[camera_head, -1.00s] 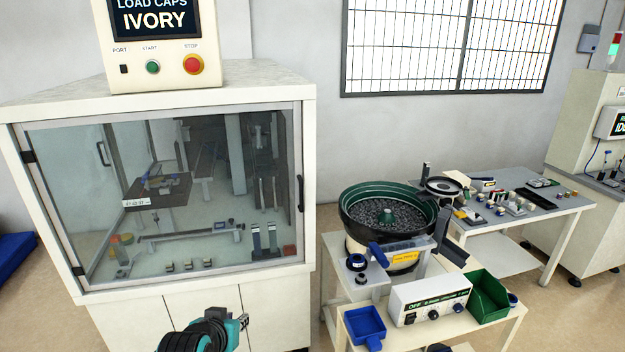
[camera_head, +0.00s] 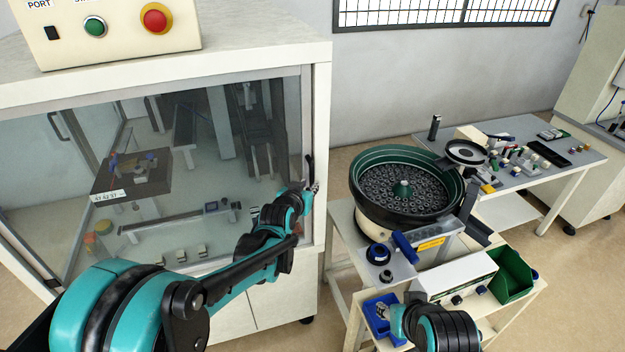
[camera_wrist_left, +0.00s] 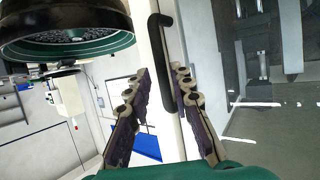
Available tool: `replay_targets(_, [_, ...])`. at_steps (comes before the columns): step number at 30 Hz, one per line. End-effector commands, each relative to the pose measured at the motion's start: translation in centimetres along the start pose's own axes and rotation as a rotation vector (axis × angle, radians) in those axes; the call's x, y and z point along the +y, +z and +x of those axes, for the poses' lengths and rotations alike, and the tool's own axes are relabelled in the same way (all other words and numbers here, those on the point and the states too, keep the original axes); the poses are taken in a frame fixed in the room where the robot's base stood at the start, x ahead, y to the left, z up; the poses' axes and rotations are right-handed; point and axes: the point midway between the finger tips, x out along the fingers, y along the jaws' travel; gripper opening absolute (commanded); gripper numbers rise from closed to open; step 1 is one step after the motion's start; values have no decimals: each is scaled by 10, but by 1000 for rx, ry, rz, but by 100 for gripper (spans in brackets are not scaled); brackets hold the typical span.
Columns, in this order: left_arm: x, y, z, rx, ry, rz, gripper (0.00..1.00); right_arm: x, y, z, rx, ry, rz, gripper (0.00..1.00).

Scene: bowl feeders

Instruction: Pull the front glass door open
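The front glass door (camera_head: 160,190) of the cream cabinet looks shut in its grey frame. Its black handle (camera_head: 308,166) stands upright on the right side and shows large in the left wrist view (camera_wrist_left: 164,60). My left gripper (camera_head: 313,187) is at the lower part of the handle. In the left wrist view its fingers (camera_wrist_left: 161,72) are apart, with the lower handle showing between them; contact cannot be told. My right gripper (camera_head: 388,310) shows only partly, by the blue bin at the bottom; its finger state is unclear.
Right of the cabinet stands a cart with a green-rimmed bowl feeder (camera_head: 404,190), a white control box (camera_head: 455,275), a green bin (camera_head: 512,275) and a blue bin (camera_head: 377,325). A button panel (camera_head: 115,30) sits on the cabinet. Floor shows between cabinet and cart.

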Motion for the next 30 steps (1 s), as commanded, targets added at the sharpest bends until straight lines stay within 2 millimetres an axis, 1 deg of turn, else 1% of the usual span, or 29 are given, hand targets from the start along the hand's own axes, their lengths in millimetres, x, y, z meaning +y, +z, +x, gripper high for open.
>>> replay_targets(1, [0,2,11,0,0,0,22,0,2,4,0,0,0,40])
replay_targets(4, [0,2,27,0,0,0,22,0,5,7,0,0,0,40])
replay_targets(7, [0,1,39,0,0,0,22,0,6,9,0,0,0,40])
replay_targets(10, [0,1,46,0,0,0,22,0,7,10,0,0,0,40])
replay_targets(19, [0,0,49,-1,0,-1,22,0,6,10,0,0,0,40])
replay_targets(20, [0,0,49,-1,0,-1,17,0,6,10,0,0,0,40])
replay_targets(21, [0,0,49,-1,0,-1,6,0,6,10,0,0,0,40])
replay_targets(22, [0,0,49,-1,0,-1,0,0,6,10,0,0,0,40])
replay_targets(30, [0,0,47,-1,1,0,0,0,6,9,0,0,0,40])
